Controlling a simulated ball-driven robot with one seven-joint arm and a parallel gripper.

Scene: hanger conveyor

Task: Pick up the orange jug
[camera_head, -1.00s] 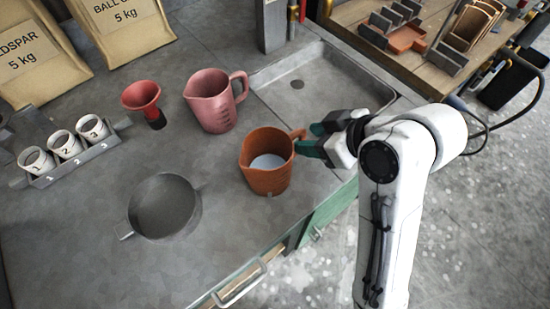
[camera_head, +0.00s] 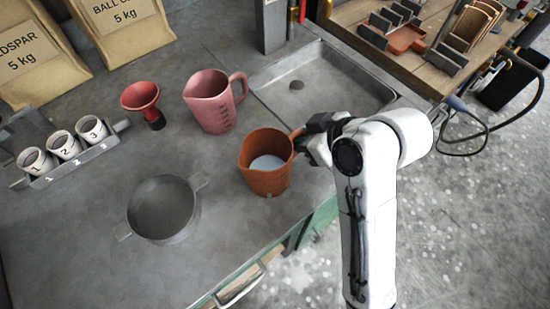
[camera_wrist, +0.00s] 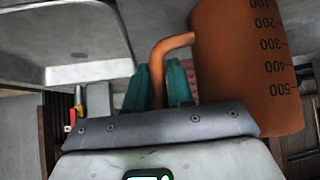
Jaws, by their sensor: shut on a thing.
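The orange jug (camera_head: 266,163) stands upright on the grey counter with pale liquid or a light bottom showing inside. Its handle points right, toward my gripper. My gripper (camera_head: 304,140) is at the handle, partly hidden by my own wrist. In the wrist view the jug (camera_wrist: 240,60), with its measuring marks, is at the right. Its handle (camera_wrist: 168,48) runs down between the two green fingertips of my gripper (camera_wrist: 160,84), which are shut on it. The jug appears to rest on the counter still.
A pink jug (camera_head: 212,102) stands just behind the orange jug. A grey sieve or pan (camera_head: 163,208) lies to the left, with a red funnel (camera_head: 140,97) beyond. A sink (camera_head: 335,85) is set in the counter behind my gripper. Numbered cups (camera_head: 64,144) stand far left.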

